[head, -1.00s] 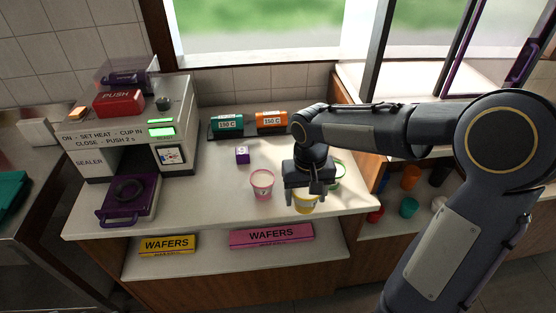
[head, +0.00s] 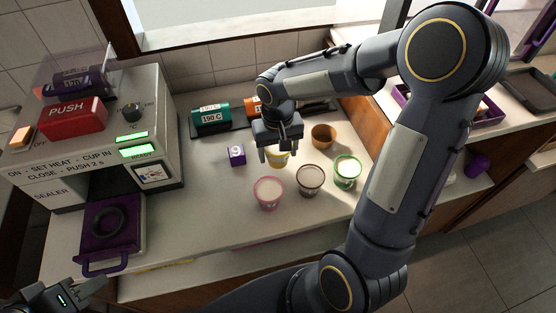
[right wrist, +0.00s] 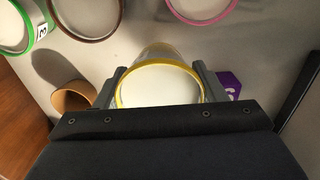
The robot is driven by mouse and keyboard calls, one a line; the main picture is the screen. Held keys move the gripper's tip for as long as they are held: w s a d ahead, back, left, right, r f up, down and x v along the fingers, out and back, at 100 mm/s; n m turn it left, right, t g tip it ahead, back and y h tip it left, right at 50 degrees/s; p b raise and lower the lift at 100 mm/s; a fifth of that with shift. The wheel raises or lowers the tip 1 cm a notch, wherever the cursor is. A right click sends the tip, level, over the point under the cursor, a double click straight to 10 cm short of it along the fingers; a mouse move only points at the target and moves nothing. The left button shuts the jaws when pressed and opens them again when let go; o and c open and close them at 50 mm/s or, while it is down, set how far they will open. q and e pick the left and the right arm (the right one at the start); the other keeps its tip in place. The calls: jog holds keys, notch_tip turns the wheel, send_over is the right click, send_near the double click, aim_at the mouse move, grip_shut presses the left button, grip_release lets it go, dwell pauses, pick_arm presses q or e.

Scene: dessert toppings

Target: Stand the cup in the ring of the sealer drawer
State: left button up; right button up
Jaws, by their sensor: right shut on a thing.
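My right gripper (head: 279,150) is shut on the yellow-rimmed cup (head: 277,159), above or at the counter's middle; I cannot tell whether its base is clear of the surface. In the right wrist view the cup (right wrist: 160,86) sits upright between both fingers, with a pale top. The purple sealer drawer (head: 129,234) is pulled out at the left, with a dark, empty ring (head: 108,222) in it. The sealer (head: 60,165) stands behind the drawer. My left gripper (head: 85,290) is at the lower left corner, partly cut off.
Pink-rimmed (head: 268,193), brown-rimmed (head: 310,180) and green-rimmed (head: 346,171) cups stand in front of my right gripper. A tan cup (head: 323,136) is to its right. A purple box (head: 236,155) stands between gripper and sealer. Rolls (head: 211,117) lie at the back.

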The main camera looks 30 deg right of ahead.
notch_tip(320, 180, down, 6)
jog(key=shift+r, duration=0.1)
dwell(0.4)
jog(key=o, duration=1.2)
jog(key=shift+c, duration=0.2)
